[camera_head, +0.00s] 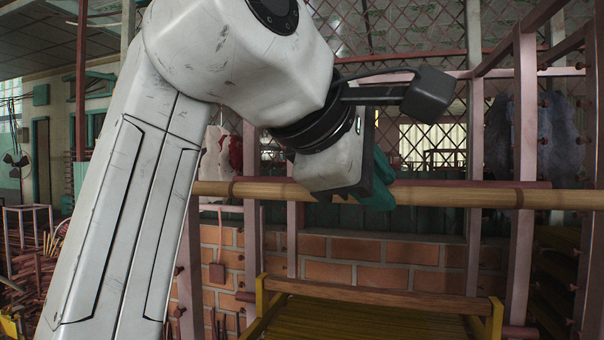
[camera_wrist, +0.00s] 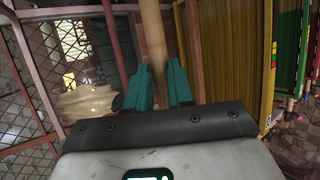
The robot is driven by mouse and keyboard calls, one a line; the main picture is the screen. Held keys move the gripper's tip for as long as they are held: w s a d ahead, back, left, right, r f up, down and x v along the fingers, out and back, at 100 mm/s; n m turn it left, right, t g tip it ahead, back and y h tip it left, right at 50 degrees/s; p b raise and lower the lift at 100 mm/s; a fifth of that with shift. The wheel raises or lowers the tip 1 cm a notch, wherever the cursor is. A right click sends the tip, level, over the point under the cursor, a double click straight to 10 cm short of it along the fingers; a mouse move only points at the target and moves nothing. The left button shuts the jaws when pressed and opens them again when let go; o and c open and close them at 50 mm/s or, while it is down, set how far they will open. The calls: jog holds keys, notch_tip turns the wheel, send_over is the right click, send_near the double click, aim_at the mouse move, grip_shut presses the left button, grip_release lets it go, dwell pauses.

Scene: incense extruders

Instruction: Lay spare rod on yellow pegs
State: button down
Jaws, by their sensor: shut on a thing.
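A long pale bamboo-like rod (camera_head: 455,196) lies level across the head view, in front of the pink posts. My gripper (camera_head: 378,188) is shut on it, with its teal fingers around the rod. The wrist view shows the rod (camera_wrist: 153,35) running away from between the two teal fingers (camera_wrist: 160,85). Below and apart from the rod stands a yellow frame (camera_head: 492,320) with upright yellow end pieces. A brown wooden bar (camera_head: 380,296) lies across it, above a yellow slatted surface (camera_head: 360,322). I cannot tell which parts are the yellow pegs.
Pink upright posts (camera_head: 522,130) with small reddish pegs stand close by at the right. A low brick wall (camera_head: 380,248) and a lattice screen (camera_head: 440,40) are behind. A pile of reddish sticks (camera_head: 35,265) lies at the left. Open air separates the rod from the yellow frame.

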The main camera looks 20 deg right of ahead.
jog(key=shift+f, duration=0.15)
jog(key=c, duration=0.6)
grip_release()
dwell(0.4)
jog(key=shift+a, duration=0.1)
jog(key=shift+s+a+p, duration=0.1)
jog(key=shift+s+a, duration=0.85)
jog(key=shift+s, duration=0.4)
jog(key=shift+s+a+p, duration=0.1)
jog(key=shift+s+a, duration=0.9)
jog(key=shift+s, duration=0.35)
jog(key=shift+s+a+p, duration=0.1)
jog(key=shift+s+a, duration=0.85)
jog(key=shift+s, duration=0.4)
